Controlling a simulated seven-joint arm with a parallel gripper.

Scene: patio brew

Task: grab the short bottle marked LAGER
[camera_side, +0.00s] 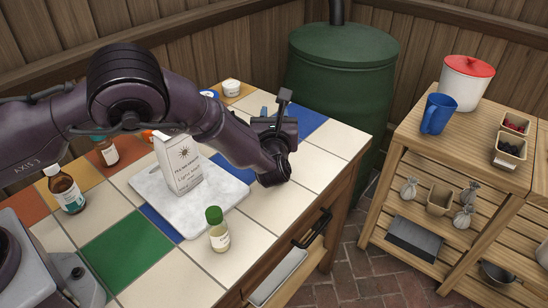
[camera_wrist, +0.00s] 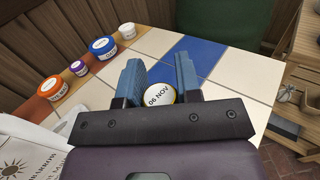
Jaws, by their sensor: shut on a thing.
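My gripper (camera_wrist: 160,80) has its two blue fingers on either side of a round yellow-rimmed lid (camera_wrist: 160,95) that reads "06 NOV". In the side view my gripper (camera_side: 268,112) is over the tiled table's far right part, and its own parts hide the held thing. I can read LAGER on no bottle. A short bottle with a green cap (camera_side: 218,232) stands upright at the table's front. A brown bottle with a pale cap (camera_side: 67,192) stands at the left. A brown bottle with a teal cap (camera_side: 106,152) stands behind it.
A white carton (camera_side: 178,165) stands on a marble board (camera_side: 219,188) mid-table. Jars with orange (camera_wrist: 53,87), purple (camera_wrist: 78,68) and blue (camera_wrist: 102,47) lids line the table's edge. A green barrel (camera_side: 340,95) stands behind; a wooden shelf (camera_side: 455,150) is at right.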

